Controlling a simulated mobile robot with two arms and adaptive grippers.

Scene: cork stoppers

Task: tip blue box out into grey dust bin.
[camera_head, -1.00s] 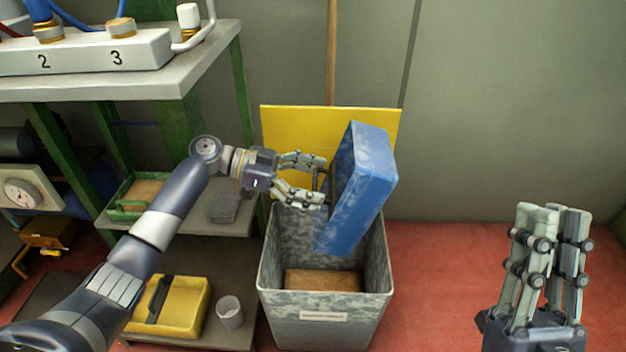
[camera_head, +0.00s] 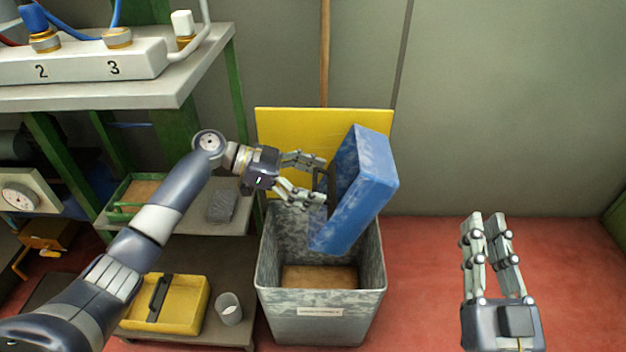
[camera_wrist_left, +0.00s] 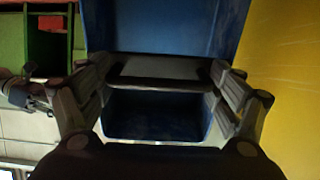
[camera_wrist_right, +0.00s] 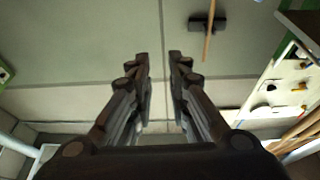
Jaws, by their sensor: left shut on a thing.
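The blue box (camera_head: 362,190) is tilted steeply on its side above the grey dust bin (camera_head: 322,325) in the head view. My left gripper (camera_head: 322,182) is shut on the box's dark handle at its left side. The left wrist view shows the fingers on both sides of that handle (camera_wrist_left: 160,72), with the blue box (camera_wrist_left: 165,25) behind it. The bin stands on the floor, with brown material (camera_head: 318,277) at its bottom. The inside of the box faces away and is hidden. My right gripper (camera_head: 485,218) is open and empty, well right of the bin.
A yellow panel (camera_head: 285,140) stands upright behind the bin. A green-framed bench (camera_head: 120,95) with lower shelves is at the left, holding a yellow case (camera_head: 190,305) and a small cup (camera_head: 229,309). The red floor (camera_head: 425,270) right of the bin is clear.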

